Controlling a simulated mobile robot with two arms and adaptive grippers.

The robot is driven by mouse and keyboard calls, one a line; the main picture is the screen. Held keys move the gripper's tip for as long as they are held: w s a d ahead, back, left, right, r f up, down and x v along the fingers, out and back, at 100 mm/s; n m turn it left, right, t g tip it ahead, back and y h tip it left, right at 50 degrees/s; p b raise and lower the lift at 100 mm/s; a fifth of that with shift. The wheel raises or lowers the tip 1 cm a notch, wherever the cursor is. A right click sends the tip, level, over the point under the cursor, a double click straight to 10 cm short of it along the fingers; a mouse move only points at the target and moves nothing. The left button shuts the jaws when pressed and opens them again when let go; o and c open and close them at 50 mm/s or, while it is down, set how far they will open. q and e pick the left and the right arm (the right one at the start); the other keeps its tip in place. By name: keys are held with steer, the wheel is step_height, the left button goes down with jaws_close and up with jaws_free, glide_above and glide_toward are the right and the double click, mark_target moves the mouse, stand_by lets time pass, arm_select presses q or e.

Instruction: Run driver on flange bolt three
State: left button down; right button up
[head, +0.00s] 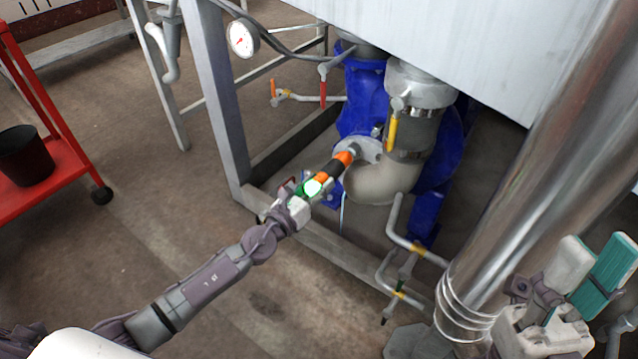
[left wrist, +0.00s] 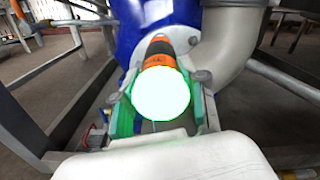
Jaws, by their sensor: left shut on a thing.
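My left gripper (head: 300,200) is shut around the driver (head: 339,165), a black and orange tool with a bright white, green-rimmed end. The driver points at the pale round flange (head: 372,148) on the blue pump body, its tip at or very near the flange's left edge. I cannot tell if it sits on a bolt. A flange bolt (left wrist: 193,41) shows right of the tip. My right gripper (head: 590,272) is at the lower right, away from the flange; its jaw gap is unclear.
A beige elbow pipe (head: 385,183) and valve handles, including a yellow one (head: 392,133), crowd the flange. A grey frame (head: 222,120) stands left of it. A large metal column (head: 530,170) is at right. A red cart (head: 50,185) is far left.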

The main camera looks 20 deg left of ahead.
mark_target(311, 191)
arm_select(q)
steer(key=shift+v, duration=1.45)
steer(key=shift+a, duration=0.1)
